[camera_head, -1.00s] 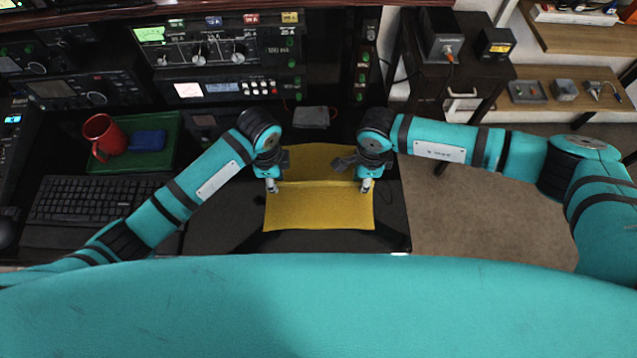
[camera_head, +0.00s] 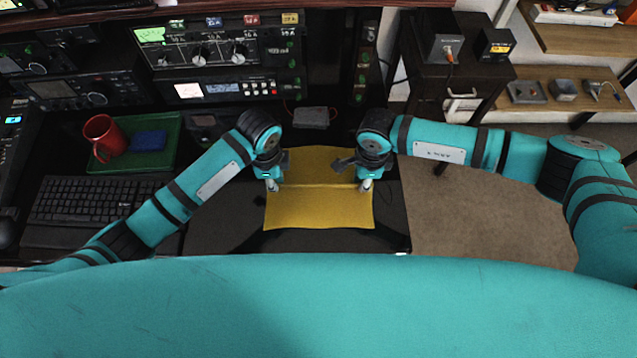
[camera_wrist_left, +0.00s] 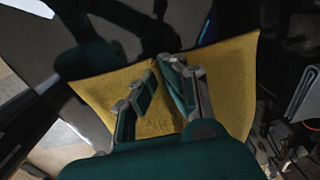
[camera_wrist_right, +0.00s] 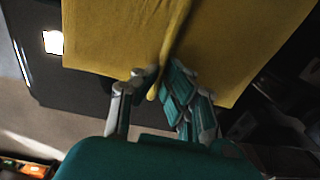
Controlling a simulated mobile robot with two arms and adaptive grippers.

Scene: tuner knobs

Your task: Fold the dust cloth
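The yellow dust cloth (camera_head: 320,210) lies on the black desk, with a crease running left to right across its middle between my grippers. My left gripper (camera_head: 271,186) is at the crease's left end. In the left wrist view its fingers (camera_wrist_left: 158,88) stand apart with cloth visible between and beneath them. My right gripper (camera_head: 366,185) is at the crease's right end.
A grey folded item (camera_head: 311,117) lies behind the cloth. A green tray (camera_head: 172,159) with a red mug (camera_head: 103,137) and a blue cloth (camera_head: 148,140) is at left, beyond a keyboard (camera_head: 95,200). Radio equipment (camera_head: 215,60) stands along the back. The desk ends just right of the cloth.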

